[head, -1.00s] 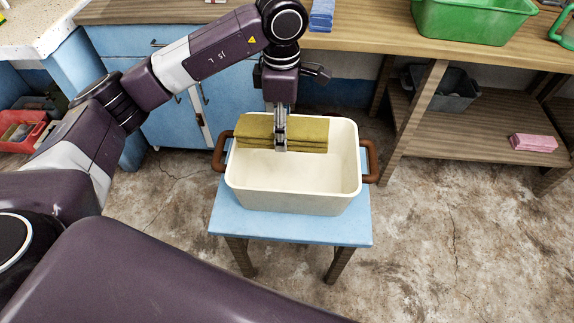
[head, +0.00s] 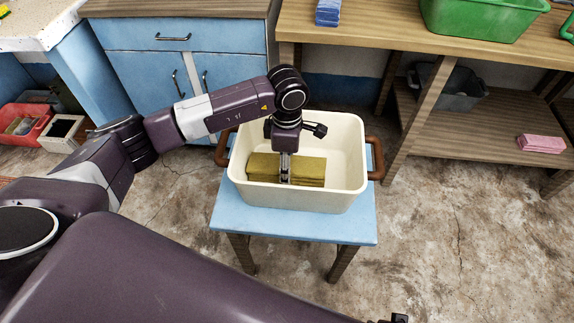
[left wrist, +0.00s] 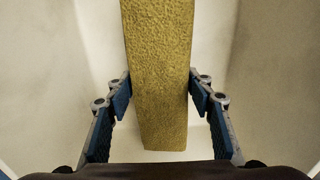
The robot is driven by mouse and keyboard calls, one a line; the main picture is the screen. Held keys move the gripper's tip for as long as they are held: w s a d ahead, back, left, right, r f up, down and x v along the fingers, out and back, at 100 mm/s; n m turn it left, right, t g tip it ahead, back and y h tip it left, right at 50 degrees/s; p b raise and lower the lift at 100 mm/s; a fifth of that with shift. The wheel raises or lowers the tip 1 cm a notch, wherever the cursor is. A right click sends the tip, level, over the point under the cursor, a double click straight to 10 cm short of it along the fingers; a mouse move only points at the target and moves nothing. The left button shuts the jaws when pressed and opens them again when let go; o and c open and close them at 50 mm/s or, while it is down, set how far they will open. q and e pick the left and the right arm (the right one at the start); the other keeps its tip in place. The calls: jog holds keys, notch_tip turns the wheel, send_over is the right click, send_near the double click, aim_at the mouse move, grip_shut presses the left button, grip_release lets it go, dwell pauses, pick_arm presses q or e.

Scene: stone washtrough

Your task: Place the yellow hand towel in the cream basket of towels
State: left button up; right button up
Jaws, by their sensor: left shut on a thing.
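The yellow hand towel (head: 309,166), a folded mustard-coloured block, is inside the cream basket (head: 342,140), low near its front wall. My left gripper (head: 285,179) reaches down into the basket and is shut on the towel's middle. In the left wrist view, the towel (left wrist: 160,60) runs between the two blue finger pads, with the basket's pale walls around it. I cannot tell whether the towel touches the basket floor. No other towels show in the basket.
The basket stands on a small blue stool (head: 290,225) and has brown side handles. Behind are blue cabinets (head: 150,85) and a wooden bench (head: 385,35) with a green tub (head: 475,18). A pink folded cloth (head: 541,143) lies on the lower shelf at right.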

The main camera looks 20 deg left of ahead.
dwell(0.3)
pick_arm(q)
jog(key=o, duration=1.3)
jog(key=shift+c, duration=0.2)
pick_arm(e)
jog(key=shift+w+r, duration=0.1)
jog(key=shift+r, duration=0.2)
pick_arm(q)
jog(key=shift+r, duration=0.1)
notch_tip(320, 180, up, 12)
jog(key=p, duration=0.1)
pick_arm(e)
jog(key=f, duration=0.1)
jog(key=s+f, duration=0.2)
jog(key=shift+d+f, duration=0.2)
jog(key=shift+f, duration=0.2)
